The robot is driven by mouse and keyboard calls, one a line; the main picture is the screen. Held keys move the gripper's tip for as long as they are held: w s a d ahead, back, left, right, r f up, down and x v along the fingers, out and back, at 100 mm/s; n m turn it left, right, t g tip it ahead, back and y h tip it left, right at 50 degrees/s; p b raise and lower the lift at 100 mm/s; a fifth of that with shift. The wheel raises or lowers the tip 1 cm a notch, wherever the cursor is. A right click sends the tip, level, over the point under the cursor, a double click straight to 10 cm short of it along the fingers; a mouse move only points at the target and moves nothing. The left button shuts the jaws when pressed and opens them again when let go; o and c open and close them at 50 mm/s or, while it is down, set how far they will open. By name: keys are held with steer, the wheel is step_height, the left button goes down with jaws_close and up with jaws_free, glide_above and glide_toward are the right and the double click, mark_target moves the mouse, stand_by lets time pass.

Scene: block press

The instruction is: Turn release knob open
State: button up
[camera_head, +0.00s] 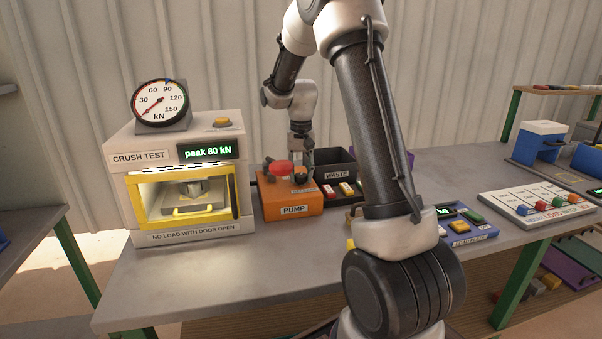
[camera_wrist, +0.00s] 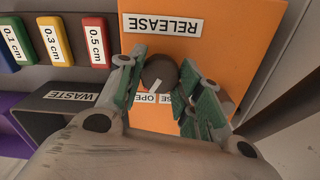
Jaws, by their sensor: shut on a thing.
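The release knob (camera_wrist: 160,71) is a dark round knob on top of the orange pump box (camera_head: 276,202). It sits below an upside-down RELEASE label in the wrist view. My gripper (camera_wrist: 161,78) reaches down over the knob, its green-padded fingers on either side and shut on it. A white pointer mark on the knob points down towards the partly covered labels, one reading OPE. In the head view my gripper (camera_head: 301,172) is at the right part of the pump box top, and the knob there is small and partly hidden.
A red pump handle (camera_head: 280,168) stands just left of my gripper. The crush test press (camera_head: 190,230) is further left, its gauge (camera_head: 160,102) on top and display reading peak 80 kN. A dark waste bin (camera_head: 338,174) and colored blocks lie close on the right.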

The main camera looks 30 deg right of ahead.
mark_target(301, 174)
steer(key=shift+m, duration=0.3)
steer(key=o, duration=1.1)
steer(key=shift+c, duration=0.2)
step_height(301, 174, up, 12)
